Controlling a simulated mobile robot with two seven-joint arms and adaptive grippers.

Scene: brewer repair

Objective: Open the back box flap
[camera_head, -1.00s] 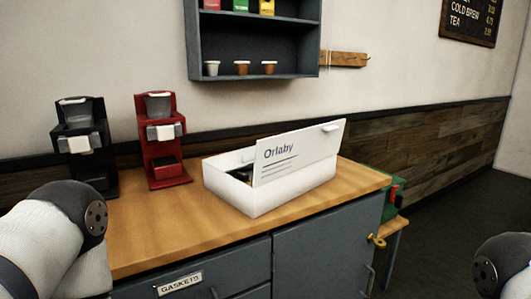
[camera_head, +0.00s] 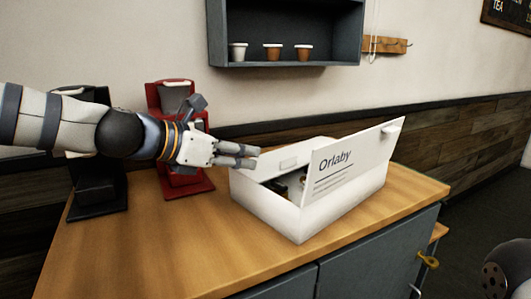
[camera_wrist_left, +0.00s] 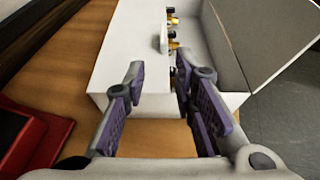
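The white box (camera_head: 265,208) stands on the wooden counter. Its front flap (camera_head: 350,160), printed "Orlaby", is raised and leans outward. The back flap (camera_head: 312,150) lies flat over the rear part of the box, with a small tab (camera_head: 289,163) on its inner edge. In the left wrist view the back flap (camera_wrist_left: 128,40) is a broad white panel, with the tab (camera_wrist_left: 162,36) beside the opening. My left gripper (camera_head: 254,157) is at the left end of the box. In its wrist view the gripper (camera_wrist_left: 158,72) is open and empty, fingers apart over the box's near end. My right gripper is out of view.
A red brewer (camera_head: 185,180) and a black brewer (camera_head: 97,190) stand behind my left arm. A wall shelf (camera_head: 285,25) with several small cups hangs above. Dark and gold items (camera_wrist_left: 172,20) show inside the box. The counter front (camera_head: 170,250) is clear.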

